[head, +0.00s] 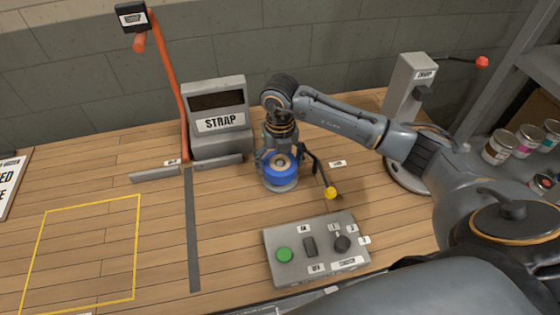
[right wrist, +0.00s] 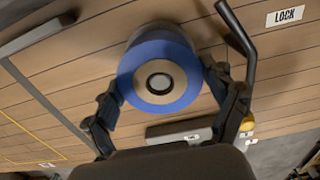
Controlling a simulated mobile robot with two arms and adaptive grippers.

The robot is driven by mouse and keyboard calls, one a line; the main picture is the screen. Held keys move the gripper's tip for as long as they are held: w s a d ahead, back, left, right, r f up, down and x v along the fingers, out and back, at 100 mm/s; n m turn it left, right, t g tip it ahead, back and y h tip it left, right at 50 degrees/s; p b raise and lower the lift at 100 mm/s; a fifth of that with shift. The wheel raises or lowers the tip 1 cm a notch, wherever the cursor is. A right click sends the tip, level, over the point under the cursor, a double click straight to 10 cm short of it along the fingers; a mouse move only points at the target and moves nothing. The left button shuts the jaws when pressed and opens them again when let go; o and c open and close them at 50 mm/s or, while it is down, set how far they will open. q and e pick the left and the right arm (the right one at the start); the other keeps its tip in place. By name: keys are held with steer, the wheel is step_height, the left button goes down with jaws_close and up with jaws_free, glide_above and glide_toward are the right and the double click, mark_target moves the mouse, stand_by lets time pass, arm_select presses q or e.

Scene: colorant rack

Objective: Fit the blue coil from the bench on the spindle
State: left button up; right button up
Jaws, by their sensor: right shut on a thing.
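The blue coil (head: 281,177) has a tan core and sits at the middle of the bench, low over a round grey plate (head: 280,188). It also shows in the right wrist view (right wrist: 133,73), with a grey round end in its centre hole that looks like the spindle (right wrist: 159,82). How far down the coil sits on it I cannot tell. My right gripper (head: 280,163) reaches down from above and is shut on the coil, one finger on each side. My left gripper is not in view.
A lever with a yellow knob (head: 330,193) stands just right of the coil, near a LOCK label (head: 338,164). A control panel (head: 300,268) with a green button lies in front. The yellow-outlined area (head: 85,255) at left is clear.

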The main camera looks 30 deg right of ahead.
steer(key=shift+f+b, duration=0.75)
steer(key=shift+f, duration=0.25)
steer(key=o, duration=1.1)
